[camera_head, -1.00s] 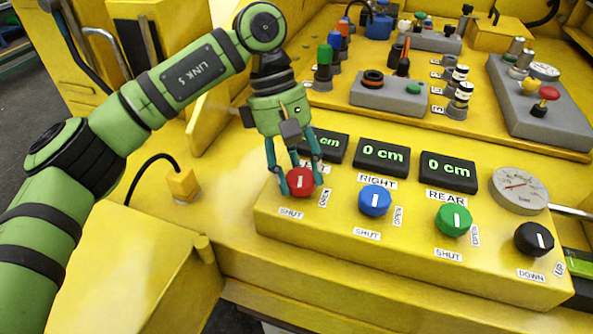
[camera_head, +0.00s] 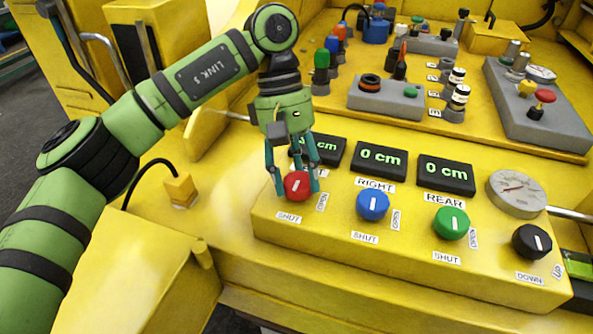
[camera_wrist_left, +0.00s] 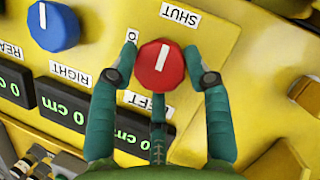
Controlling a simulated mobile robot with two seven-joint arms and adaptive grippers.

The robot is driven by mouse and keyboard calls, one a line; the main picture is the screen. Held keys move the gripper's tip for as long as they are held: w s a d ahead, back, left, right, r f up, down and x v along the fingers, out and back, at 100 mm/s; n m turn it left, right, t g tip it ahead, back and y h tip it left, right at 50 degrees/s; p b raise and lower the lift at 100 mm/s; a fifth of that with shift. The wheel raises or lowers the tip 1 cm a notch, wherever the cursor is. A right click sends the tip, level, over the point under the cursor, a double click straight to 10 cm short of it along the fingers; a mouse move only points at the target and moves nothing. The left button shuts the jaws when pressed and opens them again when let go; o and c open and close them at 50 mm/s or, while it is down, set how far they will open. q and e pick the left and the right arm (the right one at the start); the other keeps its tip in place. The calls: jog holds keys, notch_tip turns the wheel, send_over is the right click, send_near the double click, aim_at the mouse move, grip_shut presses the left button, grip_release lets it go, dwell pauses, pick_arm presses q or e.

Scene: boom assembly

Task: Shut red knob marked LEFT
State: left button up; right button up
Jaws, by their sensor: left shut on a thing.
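The red knob (camera_head: 297,185) sits at the left end of the row on the sloped yellow panel. A SHUT label (camera_head: 289,217) lies below it and an OPEN label (camera_head: 322,202) to its right. My left gripper (camera_head: 296,191) points down over the knob, with its fingers closed around the knob's sides. In the left wrist view the fingers (camera_wrist_left: 170,57) flank the red knob (camera_wrist_left: 161,66), whose white mark is slightly tilted. The LEFT label shows partly behind a finger in that view. My right gripper is not in view.
Blue (camera_head: 373,204), green (camera_head: 450,222) and black (camera_head: 532,241) knobs stand to the right. Displays behind them read 0 cm; the leftmost (camera_head: 325,149) is partly covered by my gripper. A pressure gauge (camera_head: 516,193) is at right. Buttons and levers crowd the rear deck.

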pick_arm(q)
jog(key=o, duration=1.1)
jog(key=shift+s, duration=0.1)
jog(key=shift+o, duration=0.2)
jog(key=v, duration=1.2)
jog(key=shift+s+r, duration=0.15)
